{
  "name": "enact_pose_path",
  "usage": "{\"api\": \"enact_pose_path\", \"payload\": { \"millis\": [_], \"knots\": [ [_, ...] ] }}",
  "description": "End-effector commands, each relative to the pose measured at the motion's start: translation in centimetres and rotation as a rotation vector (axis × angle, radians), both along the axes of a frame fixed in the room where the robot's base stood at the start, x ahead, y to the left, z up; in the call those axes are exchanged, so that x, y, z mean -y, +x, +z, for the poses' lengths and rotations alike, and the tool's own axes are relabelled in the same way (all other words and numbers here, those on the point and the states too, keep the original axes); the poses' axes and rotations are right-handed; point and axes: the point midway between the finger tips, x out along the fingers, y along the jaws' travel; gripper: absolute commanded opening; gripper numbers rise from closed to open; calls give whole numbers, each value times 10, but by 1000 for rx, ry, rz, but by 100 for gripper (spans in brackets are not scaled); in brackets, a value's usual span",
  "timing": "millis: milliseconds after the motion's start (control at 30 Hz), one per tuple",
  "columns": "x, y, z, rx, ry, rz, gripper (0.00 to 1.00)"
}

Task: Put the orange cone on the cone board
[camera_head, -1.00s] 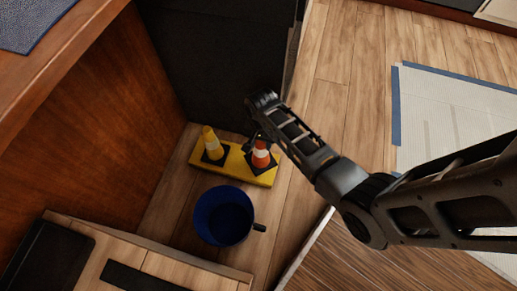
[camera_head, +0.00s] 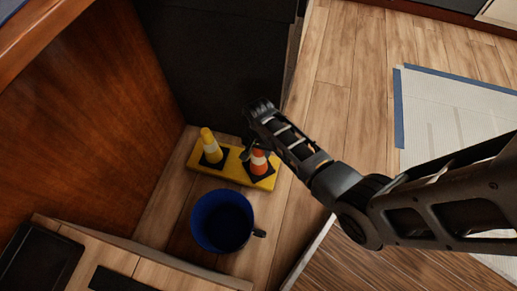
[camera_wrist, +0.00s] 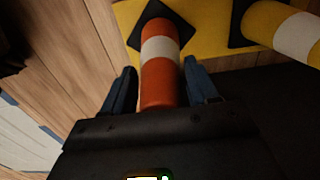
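The orange cone (camera_head: 259,163) with a white band and black square base stands on the right end of the yellow cone board (camera_head: 231,167). Its black base lies on the board in the wrist view, where the cone (camera_wrist: 160,73) runs between my two fingers. My gripper (camera_head: 250,148) is at the cone's upper part. In the wrist view my gripper (camera_wrist: 161,80) appears open, with a narrow gap beside the cone on each side. The cone's tip is hidden by the gripper body in the wrist view.
A yellow cone (camera_head: 210,147) with a white band stands on the board's left end. A blue mug (camera_head: 222,221) stands in front of the board. A dark panel (camera_head: 215,60) rises behind, and a wooden side wall (camera_head: 110,130) is at the left.

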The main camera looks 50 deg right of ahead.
Motion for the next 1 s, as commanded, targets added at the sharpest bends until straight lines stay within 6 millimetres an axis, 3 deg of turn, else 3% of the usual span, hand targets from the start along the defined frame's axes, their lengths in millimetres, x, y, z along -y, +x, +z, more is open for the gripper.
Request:
{"api": "enact_pose_path", "payload": {
  "millis": [133, 467, 1000],
  "knots": [
    [0, 0, 0, 0, 0, 0, 73],
    [0, 0, 7, 0, 0, 0, 73],
    [0, 0, 105, 1, 0, 0, 73]
  ]
}}
